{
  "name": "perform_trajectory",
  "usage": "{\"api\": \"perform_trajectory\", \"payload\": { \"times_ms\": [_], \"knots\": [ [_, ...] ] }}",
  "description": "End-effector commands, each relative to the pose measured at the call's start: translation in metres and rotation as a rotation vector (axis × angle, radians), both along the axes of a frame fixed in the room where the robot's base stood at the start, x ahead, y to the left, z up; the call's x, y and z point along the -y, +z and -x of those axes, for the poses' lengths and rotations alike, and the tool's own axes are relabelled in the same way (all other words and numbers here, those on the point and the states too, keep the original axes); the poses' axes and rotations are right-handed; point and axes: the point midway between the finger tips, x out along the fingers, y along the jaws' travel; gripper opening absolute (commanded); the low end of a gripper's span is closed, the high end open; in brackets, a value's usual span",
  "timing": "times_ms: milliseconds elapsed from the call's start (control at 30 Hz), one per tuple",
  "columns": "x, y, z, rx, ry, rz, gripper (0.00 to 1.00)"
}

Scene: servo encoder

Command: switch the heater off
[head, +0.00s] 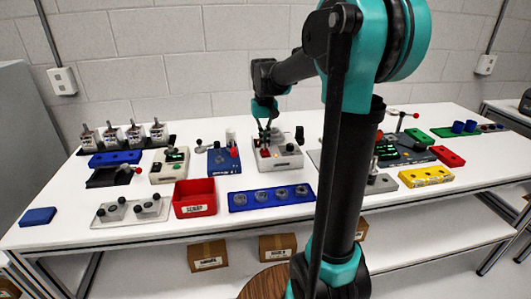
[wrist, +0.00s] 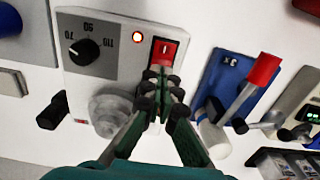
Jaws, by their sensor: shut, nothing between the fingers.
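The heater is a pale box (head: 290,160) at the middle of the table in the head view. Its face (wrist: 100,85) fills the upper left of the wrist view. It carries a black dial (wrist: 84,51) marked 70, 90 and 110, a lit orange lamp (wrist: 137,37) and a red rocker switch (wrist: 164,48) with a white mark. My gripper (wrist: 163,72) is shut and empty, its tips over the lower edge of the switch. I cannot tell whether they touch it. The lower part of the switch is hidden. In the head view my gripper (head: 264,138) is above the heater.
A blue device with a red-tipped lever (wrist: 240,85) stands close beside the heater. A red bin (head: 194,198) and a blue tray with several round pieces (head: 310,202) sit nearer the front edge. Bare white table lies between the devices.

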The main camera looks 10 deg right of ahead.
Motion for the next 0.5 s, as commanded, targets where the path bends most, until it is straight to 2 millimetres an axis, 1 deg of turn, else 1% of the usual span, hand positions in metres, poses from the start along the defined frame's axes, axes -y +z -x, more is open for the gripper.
{"api": "perform_trajectory", "payload": {
  "times_ms": [500],
  "knots": [
    [0.0,-0.0072,-0.0002,0.0,0.0,0.0,0.0]
  ]
}}
